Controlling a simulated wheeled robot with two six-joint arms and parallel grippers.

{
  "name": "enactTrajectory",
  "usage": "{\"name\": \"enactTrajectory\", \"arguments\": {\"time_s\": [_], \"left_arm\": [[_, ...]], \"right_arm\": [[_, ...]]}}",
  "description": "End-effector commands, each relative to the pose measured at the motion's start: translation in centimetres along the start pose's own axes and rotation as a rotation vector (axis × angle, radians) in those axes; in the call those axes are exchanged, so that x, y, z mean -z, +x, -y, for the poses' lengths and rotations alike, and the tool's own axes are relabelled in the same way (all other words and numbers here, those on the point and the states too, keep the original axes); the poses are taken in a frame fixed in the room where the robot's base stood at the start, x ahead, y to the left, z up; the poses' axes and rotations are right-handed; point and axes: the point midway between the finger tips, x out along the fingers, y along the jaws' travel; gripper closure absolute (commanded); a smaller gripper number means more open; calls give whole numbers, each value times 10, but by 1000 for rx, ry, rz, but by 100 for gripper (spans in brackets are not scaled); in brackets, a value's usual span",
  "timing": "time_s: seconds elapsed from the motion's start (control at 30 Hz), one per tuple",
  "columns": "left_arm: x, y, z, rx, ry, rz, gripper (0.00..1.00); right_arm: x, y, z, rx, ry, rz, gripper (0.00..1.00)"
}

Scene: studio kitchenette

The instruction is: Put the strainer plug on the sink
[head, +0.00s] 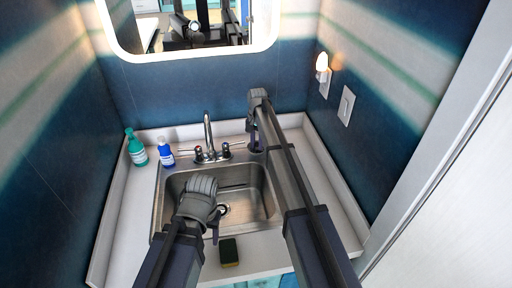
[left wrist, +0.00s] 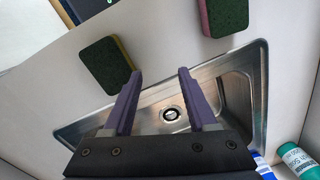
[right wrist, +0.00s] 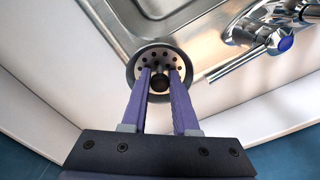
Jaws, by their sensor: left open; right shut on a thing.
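The strainer plug (right wrist: 160,57) is a round, holed metal disc with a dark rim and a dark centre knob, in the right wrist view. My right gripper (right wrist: 160,77) is shut on its knob. In the head view this gripper (head: 256,148) is at the back right of the counter, right of the faucet; I cannot tell whether the plug touches the counter. The steel sink (head: 257,196) has a round drain (head: 222,208) in its floor, also clear in the left wrist view (left wrist: 171,113). My left gripper (left wrist: 160,73) is open and empty over the front of the sink.
The faucet (head: 208,147) stands behind the sink, close to my right gripper. A green bottle (head: 136,148) and a blue bottle (head: 166,154) stand at the back left. A green sponge (head: 229,252) lies on the front counter; the left wrist view shows a second sponge (left wrist: 223,15).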

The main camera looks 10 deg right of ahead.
Motion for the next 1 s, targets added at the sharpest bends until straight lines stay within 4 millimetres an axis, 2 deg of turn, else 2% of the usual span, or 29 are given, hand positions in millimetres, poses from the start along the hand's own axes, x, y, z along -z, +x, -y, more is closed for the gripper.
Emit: {"name": "enactTrajectory", "arguments": {"time_s": [0.03, 0.23, 0.37, 0.6, 1.0], "left_arm": [[0, 0, 0, 0, 0, 0, 42], [0, 0, 0, 0, 0, 0, 42], [0, 0, 0, 0, 0, 0, 42], [2, 35, -3, 0, 0, 0, 42], [2, 37, -4, 0, 0, 0, 42]], "right_arm": [[7, 0, 5, 0, 0, 0, 100], [8, 0, 6, 0, 0, 0, 100], [19, 0, 14, 0, 0, 0, 100], [17, 35, 12, 1, 0, -1, 100], [17, 37, 12, 1, 0, -1, 100]]}}
